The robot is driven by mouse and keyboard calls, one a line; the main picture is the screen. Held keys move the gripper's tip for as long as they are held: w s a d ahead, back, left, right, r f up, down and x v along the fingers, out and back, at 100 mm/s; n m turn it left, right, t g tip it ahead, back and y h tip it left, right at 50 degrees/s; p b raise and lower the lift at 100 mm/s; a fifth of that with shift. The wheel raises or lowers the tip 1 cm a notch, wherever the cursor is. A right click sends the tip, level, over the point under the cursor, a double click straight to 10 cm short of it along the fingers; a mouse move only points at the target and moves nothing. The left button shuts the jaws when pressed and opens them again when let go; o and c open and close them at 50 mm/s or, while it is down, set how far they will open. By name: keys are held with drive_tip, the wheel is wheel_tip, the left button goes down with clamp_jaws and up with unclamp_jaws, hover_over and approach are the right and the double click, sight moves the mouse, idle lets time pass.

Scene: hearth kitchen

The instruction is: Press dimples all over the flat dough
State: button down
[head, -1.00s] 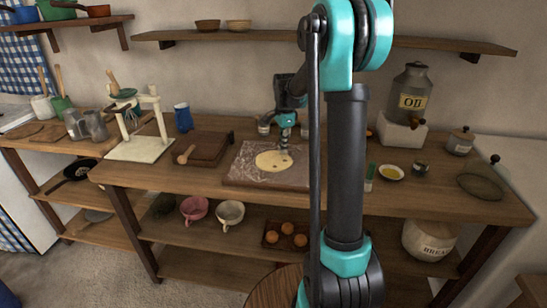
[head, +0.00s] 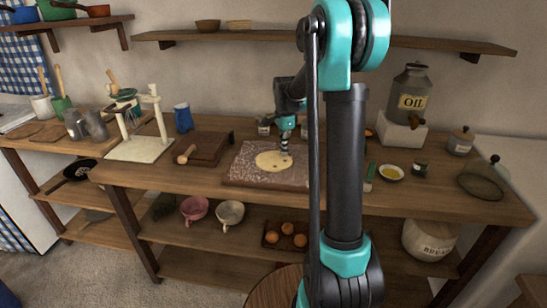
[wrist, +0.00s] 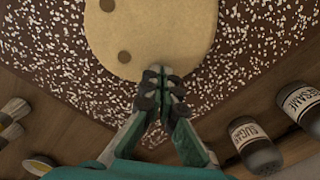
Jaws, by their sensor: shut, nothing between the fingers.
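The flat dough (head: 272,161) is a pale round sheet on a floured dark board (head: 250,176). In the wrist view the dough (wrist: 160,35) fills the top middle and shows two dark round dimples, one at the upper left and one at the lower left. My gripper (wrist: 161,76) is shut and empty, with its tips at the near edge of the dough. In the head view my gripper (head: 284,150) points down at the right part of the dough. I cannot tell whether the tips touch it.
A jar labelled sugar (wrist: 257,146) and a jar labelled sesame (wrist: 300,105) stand right of the board in the wrist view. A wooden board with a tool (head: 204,150) lies left of the dough. An oil can (head: 412,93) stands at the right.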

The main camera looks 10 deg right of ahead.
sight(276, 159)
idle(0.4)
drive_tip(key=shift+r, duration=0.95)
drive_tip(key=shift+s+a, duration=1.45)
drive_tip(key=shift+a, duration=0.3)
drive_tip(key=shift+f, duration=0.1)
drive_tip(key=shift+f, duration=0.85)
